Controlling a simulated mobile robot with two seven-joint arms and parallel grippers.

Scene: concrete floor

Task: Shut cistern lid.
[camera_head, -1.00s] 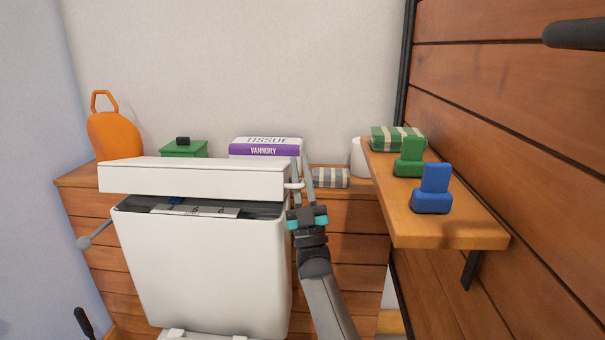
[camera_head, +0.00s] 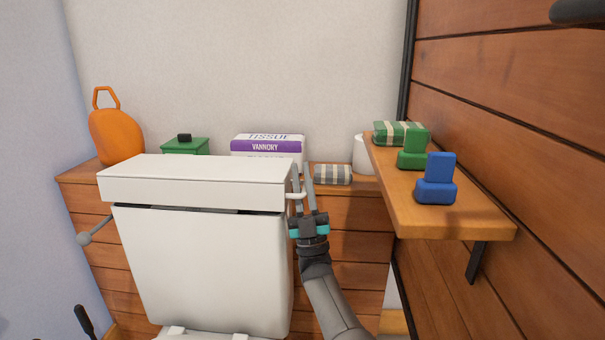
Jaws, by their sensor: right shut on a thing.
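The white cistern lid (camera_head: 195,186) lies low over the white cistern tank (camera_head: 205,265), with a thin dark gap showing along part of the tank's top edge. The inside of the tank is hidden. My right gripper (camera_head: 300,190) is at the lid's right end, shut on the small white handle (camera_head: 296,195) that sticks out there. My left gripper is not clearly in view.
At right, a wooden shelf (camera_head: 450,222) carries blue (camera_head: 436,190) and green (camera_head: 410,160) items.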

